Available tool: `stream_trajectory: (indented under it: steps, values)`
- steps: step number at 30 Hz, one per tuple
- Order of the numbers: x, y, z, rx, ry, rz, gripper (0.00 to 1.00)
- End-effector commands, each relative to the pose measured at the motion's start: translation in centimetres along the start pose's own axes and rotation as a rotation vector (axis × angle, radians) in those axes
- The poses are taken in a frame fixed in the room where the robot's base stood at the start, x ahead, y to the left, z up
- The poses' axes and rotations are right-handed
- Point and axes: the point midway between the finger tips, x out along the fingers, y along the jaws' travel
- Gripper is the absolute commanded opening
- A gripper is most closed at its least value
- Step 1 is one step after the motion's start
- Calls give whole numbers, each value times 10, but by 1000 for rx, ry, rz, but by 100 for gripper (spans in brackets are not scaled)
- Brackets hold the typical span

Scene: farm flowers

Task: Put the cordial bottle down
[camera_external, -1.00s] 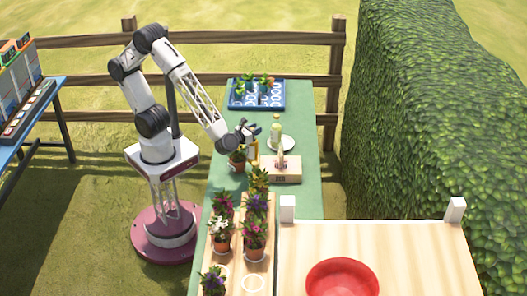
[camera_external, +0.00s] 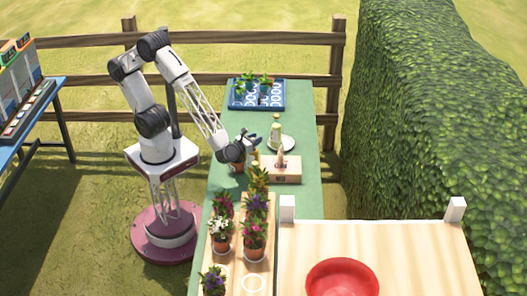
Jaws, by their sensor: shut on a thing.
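My gripper (camera_external: 246,148) is low over the green table, just left of the wooden box. It is shut on what looks like the cordial bottle (camera_external: 256,154), a small amber shape at the fingers. Most of the bottle is hidden by the gripper, and I cannot tell whether its base touches the table. A reddish-brown pot (camera_external: 237,168) stands right beneath and left of the gripper, its plant mostly hidden by it.
Several potted flowers (camera_external: 254,236) stand in front. A blue tray (camera_external: 235,104) sits at the back. The table's right strip (camera_external: 307,130) is clear.

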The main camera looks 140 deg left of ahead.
Motion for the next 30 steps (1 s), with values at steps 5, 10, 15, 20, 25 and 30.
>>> stream_trajectory:
  steps: [5, 10, 15, 20, 25, 30]
  values:
    - [0, 0, -13, -3, -1, 0, 0]
    - [0, 0, -14, -2, -1, 0, 0]
    - [0, 0, -15, -2, -1, 0, 0]
    - [0, -1, -18, -1, -1, 0, 0]
    - [0, 0, -18, -1, 0, 0, 58]
    - [0, 0, -18, -1, 0, 0, 58]
